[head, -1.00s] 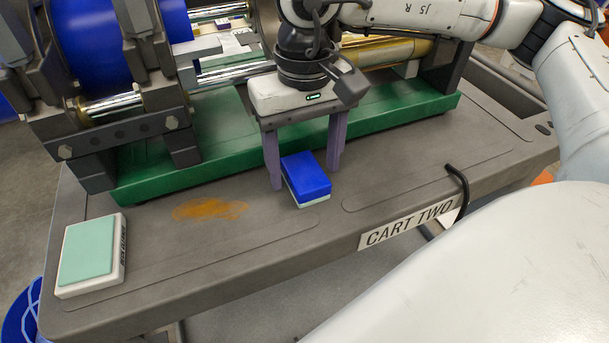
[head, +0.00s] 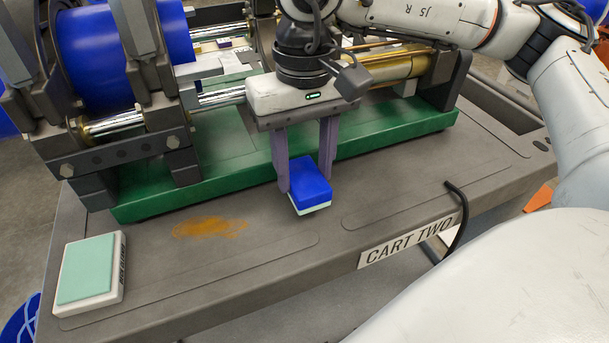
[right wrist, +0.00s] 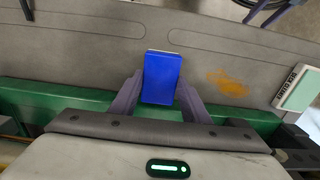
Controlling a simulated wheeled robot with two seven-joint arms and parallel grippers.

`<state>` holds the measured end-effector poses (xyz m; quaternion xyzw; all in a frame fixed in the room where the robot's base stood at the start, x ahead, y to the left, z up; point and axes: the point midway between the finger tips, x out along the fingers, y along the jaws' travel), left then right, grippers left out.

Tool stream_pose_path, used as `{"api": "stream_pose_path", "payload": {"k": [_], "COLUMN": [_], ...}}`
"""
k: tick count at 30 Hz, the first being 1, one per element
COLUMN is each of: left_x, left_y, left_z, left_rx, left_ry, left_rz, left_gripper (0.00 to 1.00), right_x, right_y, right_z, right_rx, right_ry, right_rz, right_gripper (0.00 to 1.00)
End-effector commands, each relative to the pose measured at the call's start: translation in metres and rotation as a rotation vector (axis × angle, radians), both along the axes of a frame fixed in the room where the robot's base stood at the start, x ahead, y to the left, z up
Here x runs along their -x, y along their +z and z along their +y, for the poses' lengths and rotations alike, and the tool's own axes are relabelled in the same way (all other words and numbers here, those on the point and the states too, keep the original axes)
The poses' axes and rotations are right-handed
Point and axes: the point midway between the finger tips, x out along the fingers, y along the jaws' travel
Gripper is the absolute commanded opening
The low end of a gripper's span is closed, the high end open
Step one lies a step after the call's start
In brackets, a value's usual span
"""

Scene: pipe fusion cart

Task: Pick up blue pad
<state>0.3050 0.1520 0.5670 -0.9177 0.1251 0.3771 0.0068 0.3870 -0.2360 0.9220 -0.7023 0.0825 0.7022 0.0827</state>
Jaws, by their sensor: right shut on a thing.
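The blue pad (head: 311,182) has a blue top and a pale lower layer. My right gripper (head: 308,175) is shut on it, with one finger on each side. In the right wrist view the pad (right wrist: 161,78) sits between the two purple-grey fingers (right wrist: 158,95). The pad is at the cart's front part, before the green base; how far it is above the surface is hard to tell.
A white box with a pale green top (head: 88,270) lies at the cart's left corner. An orange-brown stain (head: 208,228) marks the cart top (head: 270,255). The green base (head: 225,180) of the fusion machine stands behind. A black hook (head: 459,215) is at the front edge.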

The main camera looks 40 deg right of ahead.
Motion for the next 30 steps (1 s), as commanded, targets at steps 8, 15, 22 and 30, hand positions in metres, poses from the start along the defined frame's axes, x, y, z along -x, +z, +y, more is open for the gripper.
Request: {"api": "stream_pose_path", "payload": {"k": [8, 15, 22, 30], "left_x": [0.001, 0.0, -0.004, 0.0], "left_y": [0.005, 0.016, 0.038, 0.047], "left_z": [0.001, 0.001, 0.0, 0.003], "left_rx": [-0.005, -0.008, -0.009, -0.004], "left_ry": [-0.001, -0.002, 0.001, 0.013], "left_rz": [0.004, 0.002, -0.006, 0.004], "left_gripper": [0.61, 0.61, 0.61, 0.61], "right_x": [-0.001, -0.001, -0.001, 0.0], "right_y": [0.068, 0.129, 0.18, 0.225], "right_z": [0.001, 0.0, 0.0, 0.0], "right_rx": [-0.002, 0.0, 0.001, 0.001], "right_ry": [0.0, -0.002, -0.003, -0.002], "right_rz": [-0.003, -0.004, -0.004, -0.003], "right_gripper": [0.17, 0.17, 0.17, 0.17]}}
